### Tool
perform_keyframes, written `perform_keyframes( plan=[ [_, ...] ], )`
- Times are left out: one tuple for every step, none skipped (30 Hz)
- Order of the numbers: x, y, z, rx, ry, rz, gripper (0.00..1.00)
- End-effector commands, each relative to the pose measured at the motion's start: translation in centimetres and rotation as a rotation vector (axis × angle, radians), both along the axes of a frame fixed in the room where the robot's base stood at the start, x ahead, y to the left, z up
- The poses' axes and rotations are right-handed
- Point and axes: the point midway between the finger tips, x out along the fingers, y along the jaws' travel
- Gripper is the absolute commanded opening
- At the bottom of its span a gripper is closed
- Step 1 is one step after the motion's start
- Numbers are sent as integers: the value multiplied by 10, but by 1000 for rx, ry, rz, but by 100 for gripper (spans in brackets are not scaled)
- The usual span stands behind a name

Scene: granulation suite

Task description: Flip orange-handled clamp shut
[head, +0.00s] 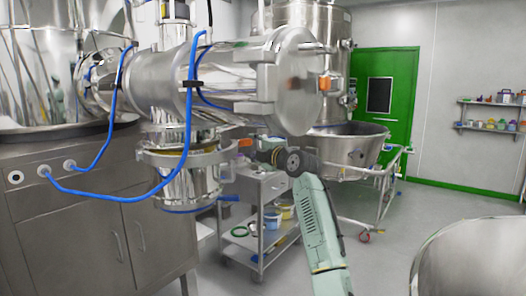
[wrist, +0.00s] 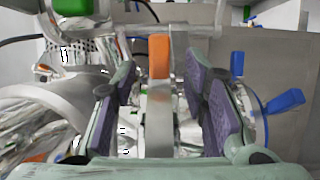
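An orange handle (wrist: 158,57) stands upright in the wrist view, with a grey metal clamp bar (wrist: 158,122) below it. My gripper (wrist: 166,90) is open, its purple pads apart on either side of the bar with visible gaps. In the head view an orange piece (head: 246,142) shows at the right side of the ringed steel vessel, by my gripper (head: 257,150). Whether the clamp is fully open is hard to tell.
The horizontal steel drum (head: 240,75) with blue hoses hangs above my gripper. A steel trolley (head: 262,190) with tubs stands behind it. Blue handles (wrist: 284,101) stick out at the right in the wrist view. Floor is free in front of the green door (head: 384,95).

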Motion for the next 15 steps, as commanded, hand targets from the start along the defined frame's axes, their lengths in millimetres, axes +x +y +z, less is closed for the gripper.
perform_keyframes(
  plan=[
    [-9,-7,0,0,-2,-1,40],
    [-14,-10,-1,-1,-2,0,40],
    [-20,-14,0,-1,-3,0,40],
    [-24,-16,0,1,-1,-1,40],
    [-28,-18,-1,1,-1,0,40],
    [-33,-22,0,0,-2,0,40],
    [-36,-24,0,1,-2,-1,40],
    [-39,-26,0,1,-1,0,40],
    [-42,-28,0,1,1,0,40],
    [-44,-29,0,0,0,0,40],
    [-46,-30,0,-1,-1,0,40],
    [-47,-31,0,-1,-1,0,40],
    [-48,-31,0,-1,-1,0,40],
    [-49,-32,0,-1,-1,0,40],
    [-49,-32,0,-1,-1,0,40]
  ],
)
